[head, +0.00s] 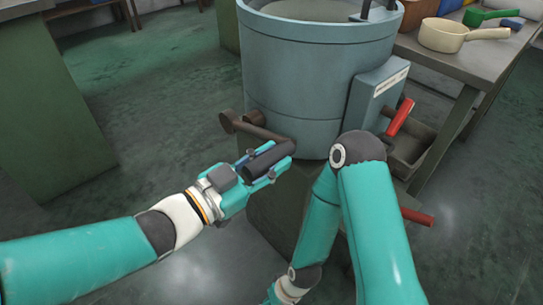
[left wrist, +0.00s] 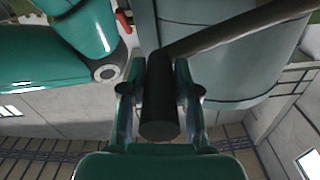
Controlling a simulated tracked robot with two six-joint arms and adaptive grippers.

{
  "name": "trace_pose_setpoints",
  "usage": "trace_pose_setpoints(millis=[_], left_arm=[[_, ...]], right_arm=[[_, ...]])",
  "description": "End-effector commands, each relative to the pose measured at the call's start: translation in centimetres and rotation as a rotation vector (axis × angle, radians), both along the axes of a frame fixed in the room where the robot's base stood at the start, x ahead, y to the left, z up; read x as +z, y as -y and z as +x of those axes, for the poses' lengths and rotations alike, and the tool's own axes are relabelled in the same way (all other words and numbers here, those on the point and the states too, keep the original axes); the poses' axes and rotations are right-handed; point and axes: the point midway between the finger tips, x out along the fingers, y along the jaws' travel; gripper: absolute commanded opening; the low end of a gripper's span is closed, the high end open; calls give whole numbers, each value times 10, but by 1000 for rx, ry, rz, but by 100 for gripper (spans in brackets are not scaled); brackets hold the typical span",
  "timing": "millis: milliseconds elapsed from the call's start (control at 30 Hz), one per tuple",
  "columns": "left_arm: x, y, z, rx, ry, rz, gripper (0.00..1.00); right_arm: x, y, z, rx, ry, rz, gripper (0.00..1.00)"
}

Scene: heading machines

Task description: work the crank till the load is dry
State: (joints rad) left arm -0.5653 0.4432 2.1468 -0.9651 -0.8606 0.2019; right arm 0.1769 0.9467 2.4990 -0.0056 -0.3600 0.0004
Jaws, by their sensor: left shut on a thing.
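A large grey-blue drum (head: 310,80) stands upright at the top centre of the head view. A brown metal crank arm (head: 262,131) sticks out low on its left front and carries a dark cylindrical grip (head: 270,155). My left gripper (head: 265,165) is shut around this grip, a finger on either side. In the left wrist view, the grip (left wrist: 160,105) lies between the fingers, and the crank arm (left wrist: 235,32) runs up to the right. The drum's inside shows only as a pale grey area, so I cannot tell the load's state. My right gripper is out of view.
A grey box with a red lever (head: 400,118) is on the drum's right side; a second red handle (head: 417,217) is lower. A table (head: 440,62) at the right holds a cream pan (head: 445,36) and a green scoop (head: 476,17).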

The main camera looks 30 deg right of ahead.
Motion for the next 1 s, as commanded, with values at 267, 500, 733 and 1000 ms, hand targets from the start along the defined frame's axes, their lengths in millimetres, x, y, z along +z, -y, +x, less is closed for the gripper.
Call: trace_pose_setpoints(millis=[267, 500, 733, 1000], left_arm=[[-2, -1, 2, 7, -7, 4, 49], [-1, 0, 1, 3, -5, 2, 56], [0, -7, -1, 2, -4, 2, 56], [0, -49, -11, 5, -4, 1, 56]], right_arm=[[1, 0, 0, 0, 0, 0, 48], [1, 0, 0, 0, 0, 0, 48], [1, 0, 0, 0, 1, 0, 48], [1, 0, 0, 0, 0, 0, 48]])
